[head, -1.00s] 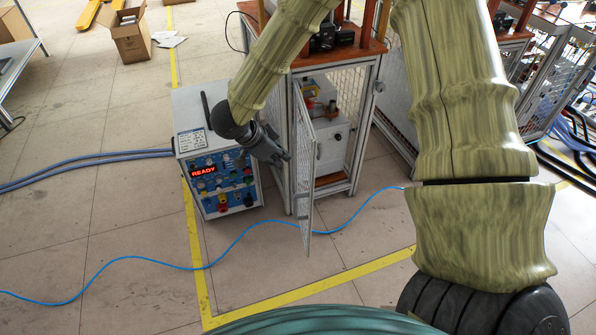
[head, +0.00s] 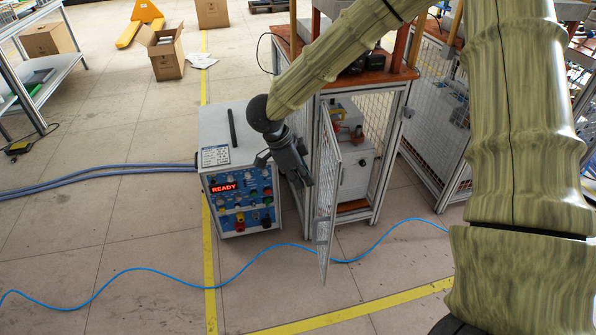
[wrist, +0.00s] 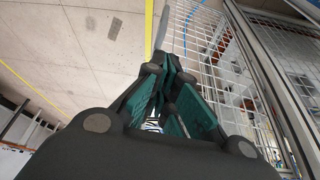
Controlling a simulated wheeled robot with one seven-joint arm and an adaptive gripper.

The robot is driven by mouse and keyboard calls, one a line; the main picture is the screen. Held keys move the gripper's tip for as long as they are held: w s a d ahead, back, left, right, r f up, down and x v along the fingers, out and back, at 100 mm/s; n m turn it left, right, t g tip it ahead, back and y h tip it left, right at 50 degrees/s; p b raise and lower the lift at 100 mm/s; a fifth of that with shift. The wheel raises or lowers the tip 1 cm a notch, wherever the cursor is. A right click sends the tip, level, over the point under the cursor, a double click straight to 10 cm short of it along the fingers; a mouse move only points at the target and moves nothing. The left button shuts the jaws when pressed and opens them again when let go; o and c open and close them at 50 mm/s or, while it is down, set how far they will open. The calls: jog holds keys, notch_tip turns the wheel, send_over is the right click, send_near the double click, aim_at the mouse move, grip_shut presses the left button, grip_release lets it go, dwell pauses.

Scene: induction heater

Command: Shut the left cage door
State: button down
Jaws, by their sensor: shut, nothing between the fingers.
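The left cage door (head: 325,205) is a narrow mesh panel in a light metal frame. It stands open, swung out toward me from the left front post of the cage (head: 376,165). My gripper (head: 308,183) is shut and empty, just left of the door on its outer side. In the wrist view my gripper's fingers (wrist: 172,75) are closed together, with the door's mesh (wrist: 205,50) close on their right. I cannot tell whether they touch it.
A control box (head: 236,185) showing READY stands left of the cage, close to my gripper. A blue cable (head: 150,270) runs across the floor below the door. A second cage (head: 437,110) stands at the right. The floor in front is mostly clear.

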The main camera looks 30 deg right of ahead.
jog(key=d+f, duration=0.1)
jog(key=s+d, duration=0.1)
jog(key=d, duration=0.1)
jog(key=s+d+f, duration=0.1)
jog(key=shift+d+f+b, duration=0.3)
jog(key=shift+f+b, duration=0.05)
jog(key=shift+b, duration=0.05)
jog(key=shift+s+d+r, duration=0.1)
